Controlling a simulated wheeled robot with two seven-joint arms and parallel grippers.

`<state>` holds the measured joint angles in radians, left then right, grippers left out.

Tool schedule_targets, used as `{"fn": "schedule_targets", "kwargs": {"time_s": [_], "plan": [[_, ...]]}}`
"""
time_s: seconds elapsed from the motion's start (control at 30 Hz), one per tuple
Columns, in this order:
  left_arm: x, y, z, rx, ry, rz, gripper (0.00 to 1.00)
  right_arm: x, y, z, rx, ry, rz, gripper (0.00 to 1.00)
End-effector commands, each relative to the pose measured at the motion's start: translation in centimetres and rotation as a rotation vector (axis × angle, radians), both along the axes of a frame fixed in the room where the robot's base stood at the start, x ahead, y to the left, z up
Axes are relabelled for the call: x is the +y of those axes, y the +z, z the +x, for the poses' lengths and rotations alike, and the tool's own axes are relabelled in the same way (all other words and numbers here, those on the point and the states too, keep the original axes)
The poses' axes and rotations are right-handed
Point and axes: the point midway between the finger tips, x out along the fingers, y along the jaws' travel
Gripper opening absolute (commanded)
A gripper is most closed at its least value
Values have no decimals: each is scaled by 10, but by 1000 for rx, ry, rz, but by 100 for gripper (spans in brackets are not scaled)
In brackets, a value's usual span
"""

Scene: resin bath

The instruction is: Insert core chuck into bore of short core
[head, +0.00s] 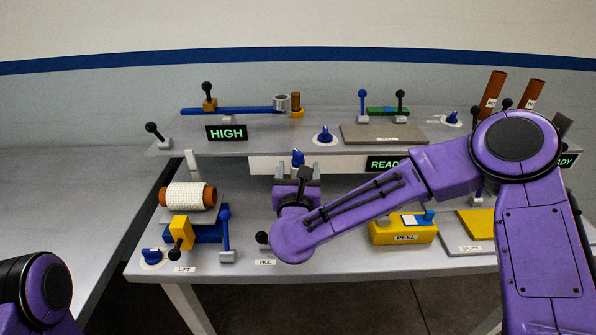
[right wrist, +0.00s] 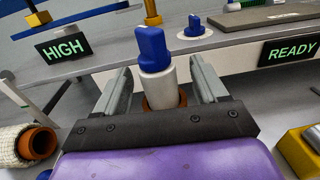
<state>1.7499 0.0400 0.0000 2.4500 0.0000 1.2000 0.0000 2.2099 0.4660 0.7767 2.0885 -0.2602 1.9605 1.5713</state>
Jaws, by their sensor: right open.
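A chuck-like piece with a blue top (right wrist: 152,48) and a white cylindrical body (right wrist: 158,85) stands upright between the fingers of my right gripper (right wrist: 160,66) in the right wrist view. An orange-brown ring (right wrist: 182,99), likely the short core's rim, shows around or behind its lower end; I cannot tell whether the white body is inside it. The fingers are open, one on each side, with gaps to the white body. In the head view, my right gripper (head: 297,171) is above the VICE area, and the blue top (head: 297,157) shows beyond it. My left gripper is not in view.
A wrapped white roll (head: 188,197) with orange ends sits on the lift at left. A yellow PEEL box (head: 403,231) stands right of the vice. The raised back shelf carries a HIGH display (head: 227,133), levers and a grey plate (head: 384,135).

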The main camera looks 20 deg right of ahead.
Motion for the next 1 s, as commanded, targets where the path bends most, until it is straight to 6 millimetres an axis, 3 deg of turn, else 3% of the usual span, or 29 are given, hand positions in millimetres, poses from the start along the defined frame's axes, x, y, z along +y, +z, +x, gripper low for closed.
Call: {"fn": "schedule_targets", "kwargs": {"time_s": [0.4, 0.5, 1.0], "plan": [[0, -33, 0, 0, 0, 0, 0, 30, -2, -80, -3, 5, -1, 72], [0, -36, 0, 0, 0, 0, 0, 34, -1, -92, -2, 3, -1, 72], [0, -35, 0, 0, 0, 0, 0, 35, 1, -97, -1, 1, 0, 72]]}}
